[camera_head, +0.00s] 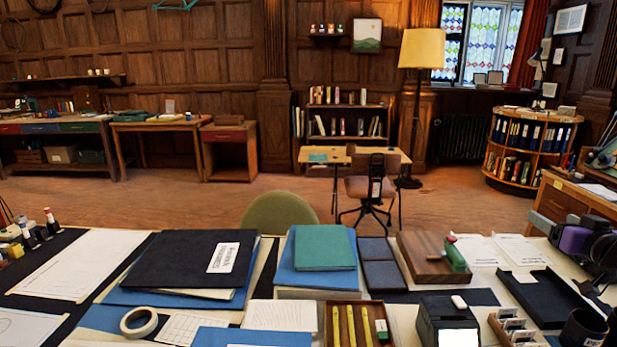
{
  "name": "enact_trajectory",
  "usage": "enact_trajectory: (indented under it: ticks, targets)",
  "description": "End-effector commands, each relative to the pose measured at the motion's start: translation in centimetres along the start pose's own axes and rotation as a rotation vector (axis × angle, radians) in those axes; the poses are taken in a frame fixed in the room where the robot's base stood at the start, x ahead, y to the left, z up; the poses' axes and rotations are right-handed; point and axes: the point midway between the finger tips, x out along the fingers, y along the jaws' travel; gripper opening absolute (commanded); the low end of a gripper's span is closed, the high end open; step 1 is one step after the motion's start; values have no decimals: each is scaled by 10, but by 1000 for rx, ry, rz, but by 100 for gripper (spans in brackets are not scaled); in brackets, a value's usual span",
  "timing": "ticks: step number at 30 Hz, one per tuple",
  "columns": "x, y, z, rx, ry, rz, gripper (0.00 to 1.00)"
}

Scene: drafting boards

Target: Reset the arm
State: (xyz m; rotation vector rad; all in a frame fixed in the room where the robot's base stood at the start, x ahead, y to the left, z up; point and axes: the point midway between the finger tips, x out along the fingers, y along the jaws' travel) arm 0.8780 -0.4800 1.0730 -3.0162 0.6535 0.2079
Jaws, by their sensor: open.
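My gripper and my arm cannot be made out in this view. In front of me is a drafting desk with a black mat (52,271) and several things laid out on it. A black folder (190,262) with a white label lies on blue folders at the left. A green book (324,247) lies on a blue folder in the middle.
A tape roll (138,322), a wooden tray (357,326) with yellow strips, a black box (446,320), a black tray (545,297) and a purple-and-black device (582,241) crowd the near desk. Behind it stand a green chair (279,212) and open wooden floor (200,205).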

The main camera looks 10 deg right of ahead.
Motion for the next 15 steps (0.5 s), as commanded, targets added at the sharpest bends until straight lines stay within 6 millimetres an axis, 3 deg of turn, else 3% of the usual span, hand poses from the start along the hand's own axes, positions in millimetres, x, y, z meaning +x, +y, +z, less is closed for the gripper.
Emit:
enact_trajectory:
  ticks: [2, 8, 15]
  targets:
    - [-10, 2, 5, 15, 57, 46, 73]
    - [-36, -20, 31, 41, 153, 98, 73]
    - [-90, -73, 88, 58, 227, 111, 73]
